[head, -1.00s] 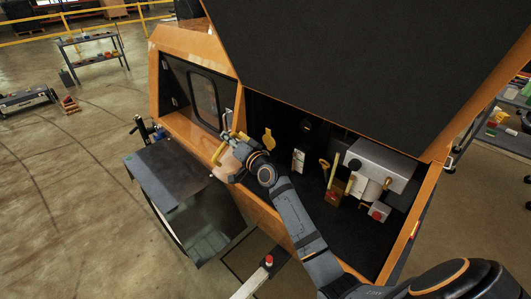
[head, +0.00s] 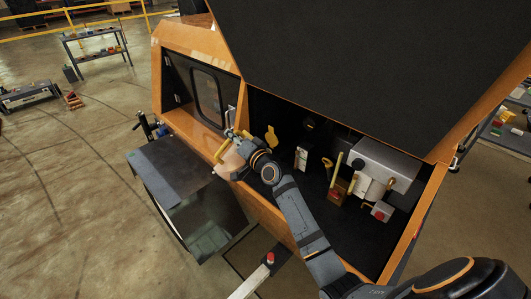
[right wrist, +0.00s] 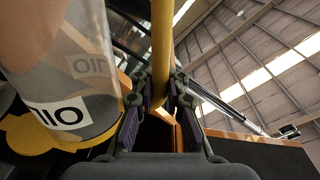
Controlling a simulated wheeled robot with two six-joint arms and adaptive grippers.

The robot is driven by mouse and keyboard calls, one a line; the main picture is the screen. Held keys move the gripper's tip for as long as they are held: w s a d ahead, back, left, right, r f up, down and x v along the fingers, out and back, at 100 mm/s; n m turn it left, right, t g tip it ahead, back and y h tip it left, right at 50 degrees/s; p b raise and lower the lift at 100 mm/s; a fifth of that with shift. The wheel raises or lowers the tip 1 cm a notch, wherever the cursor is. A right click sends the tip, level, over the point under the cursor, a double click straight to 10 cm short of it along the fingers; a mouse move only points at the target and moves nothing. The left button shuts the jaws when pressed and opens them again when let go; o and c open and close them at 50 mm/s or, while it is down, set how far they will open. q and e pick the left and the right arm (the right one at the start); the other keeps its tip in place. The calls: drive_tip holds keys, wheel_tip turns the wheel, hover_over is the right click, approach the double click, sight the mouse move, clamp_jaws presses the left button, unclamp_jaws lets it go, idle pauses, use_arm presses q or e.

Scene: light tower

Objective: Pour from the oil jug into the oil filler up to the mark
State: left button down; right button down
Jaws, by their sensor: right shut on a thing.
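My right gripper (head: 236,139) is shut on the yellow handle of the oil jug (head: 230,164), at the front edge of the open engine bay. Most of the jug is hidden behind the gripper and arm. In the right wrist view the yellow handle (right wrist: 162,45) runs between the fingers. The clear jug body (right wrist: 85,75) is at left there, its OIL label upside down, with a yellow part below. I cannot tell which fitting is the oil filler; a yellow piece (head: 271,137) stands just right of the gripper. The mark and oil level cannot be made out. My left gripper is out of view.
The raised black hood (head: 350,70) hangs over the bay. A grey metal box (head: 385,160) and yellow-handled fittings (head: 337,168) are at the bay's right. A dark open box (head: 185,180) juts out in front. The floor at left is mostly clear.

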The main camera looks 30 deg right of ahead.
drive_tip(key=shift+s+a+r, duration=0.15)
drive_tip(key=shift+a+r, duration=0.05)
drive_tip(key=shift+d, duration=0.35)
drive_tip(key=shift+a, duration=0.2)
drive_tip(key=shift+w+d+m, duration=0.2)
drive_tip(key=shift+d+m, duration=0.1)
drive_tip(key=shift+d, duration=0.05)
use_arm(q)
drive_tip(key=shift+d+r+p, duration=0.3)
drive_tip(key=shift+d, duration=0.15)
use_arm(e)
drive_tip(key=shift+a, duration=0.1)
drive_tip(key=shift+s+a, duration=0.1)
drive_tip(key=shift+d, duration=0.3)
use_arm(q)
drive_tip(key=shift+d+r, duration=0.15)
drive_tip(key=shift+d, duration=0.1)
